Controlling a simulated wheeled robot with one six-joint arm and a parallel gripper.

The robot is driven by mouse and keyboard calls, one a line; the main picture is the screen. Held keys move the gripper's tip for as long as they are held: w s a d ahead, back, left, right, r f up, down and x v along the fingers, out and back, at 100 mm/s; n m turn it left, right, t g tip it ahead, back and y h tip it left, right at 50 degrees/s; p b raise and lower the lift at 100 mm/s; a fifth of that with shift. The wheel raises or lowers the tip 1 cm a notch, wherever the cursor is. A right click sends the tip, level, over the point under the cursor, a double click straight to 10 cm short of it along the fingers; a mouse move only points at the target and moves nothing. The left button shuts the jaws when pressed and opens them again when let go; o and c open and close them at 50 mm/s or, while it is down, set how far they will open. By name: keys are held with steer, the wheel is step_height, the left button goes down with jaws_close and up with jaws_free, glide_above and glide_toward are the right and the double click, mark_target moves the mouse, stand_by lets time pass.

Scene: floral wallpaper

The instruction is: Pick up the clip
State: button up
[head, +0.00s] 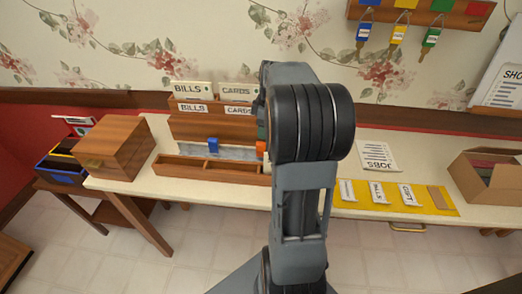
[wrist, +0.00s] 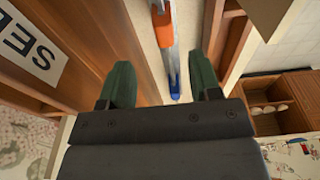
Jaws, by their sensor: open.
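Two small clip-like pieces, one blue (head: 212,145) and one orange (head: 261,148), stand along the grey strip of the wooden organizer in the head view. In the wrist view an orange piece (wrist: 164,30) lies near the top, and a blue piece (wrist: 174,97) shows lower down. I cannot tell which one is the task's clip. My gripper (wrist: 161,80) is open, its two green fingers spread on either side of the strip, with nothing visibly gripped. In the head view my arm hides most of the gripper and the organizer's right end.
The organizer (head: 190,172) holds cards labelled BILLS and CARDS, with an open tray in front. A wooden box (head: 115,146) stands left, a cardboard box (head: 487,180) right. A yellow mat (head: 435,203) carries labelled packets. A wooden panel (wrist: 95,45) rises close beside the left finger.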

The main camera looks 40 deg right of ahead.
mark_target(262, 143)
steer(key=shift+w+a+f+b, duration=0.1)
steer(key=shift+a+f, duration=0.1)
steer(key=shift+f, duration=1.35)
steer(key=shift+w+a+f+b, duration=0.1)
steer(key=shift+a+f, duration=0.1)
steer(key=shift+f, duration=1.35)
steer(key=shift+w+a+f+b, duration=0.1)
steer(key=shift+a+f, duration=0.1)
steer(key=shift+f, duration=1.35)
steer(key=shift+s, duration=0.1)
steer(key=c, duration=1)
